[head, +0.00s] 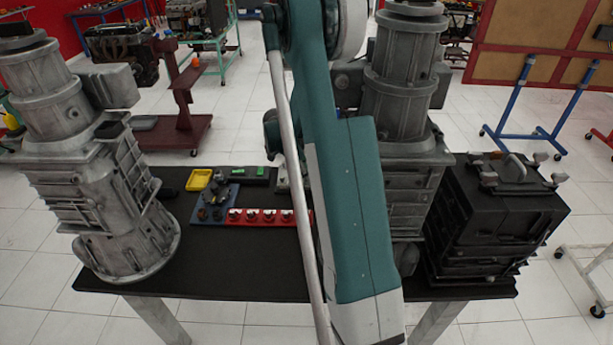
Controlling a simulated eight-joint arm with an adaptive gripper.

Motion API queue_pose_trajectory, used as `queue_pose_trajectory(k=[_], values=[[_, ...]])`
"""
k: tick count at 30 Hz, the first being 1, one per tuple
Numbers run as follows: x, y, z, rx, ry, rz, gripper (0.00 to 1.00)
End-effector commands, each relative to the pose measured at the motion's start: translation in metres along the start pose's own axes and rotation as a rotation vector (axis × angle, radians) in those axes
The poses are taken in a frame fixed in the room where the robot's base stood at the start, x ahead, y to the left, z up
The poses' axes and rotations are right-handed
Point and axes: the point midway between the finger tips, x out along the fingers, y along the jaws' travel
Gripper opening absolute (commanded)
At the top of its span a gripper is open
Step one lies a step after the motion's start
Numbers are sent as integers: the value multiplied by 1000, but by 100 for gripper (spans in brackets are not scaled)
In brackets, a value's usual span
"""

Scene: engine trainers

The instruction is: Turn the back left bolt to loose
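A small blue block (231,191) with several dark bolt-like pieces on it lies on the black table (215,270), left of my arm. The pieces at its back left are too small to tell bolt from post, or how far any is turned. A red strip (248,220) with several dark and silver knobs runs along the block's right front side, and its right end meets my arm in the picture. My arm crosses the middle of the view. My gripper does not show.
A yellow tray (199,180) and a dark box with green parts (250,175) lie behind the block. Tall grey castings stand at left (125,215) and right of my arm (395,110). A black engine block (500,225) fills the right end. The table's left front is clear.

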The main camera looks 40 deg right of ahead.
Motion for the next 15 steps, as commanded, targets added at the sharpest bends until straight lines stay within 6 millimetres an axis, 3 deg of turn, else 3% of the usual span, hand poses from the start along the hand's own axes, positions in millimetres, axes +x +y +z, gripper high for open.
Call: queue_pose_trajectory(k=[7, 13, 15], values=[[0, 0, 0, 0, 0, 0, 26], [0, 0, 0, 0, 0, 0, 1], [0, 0, 0, 0, 0, 0, 0]])
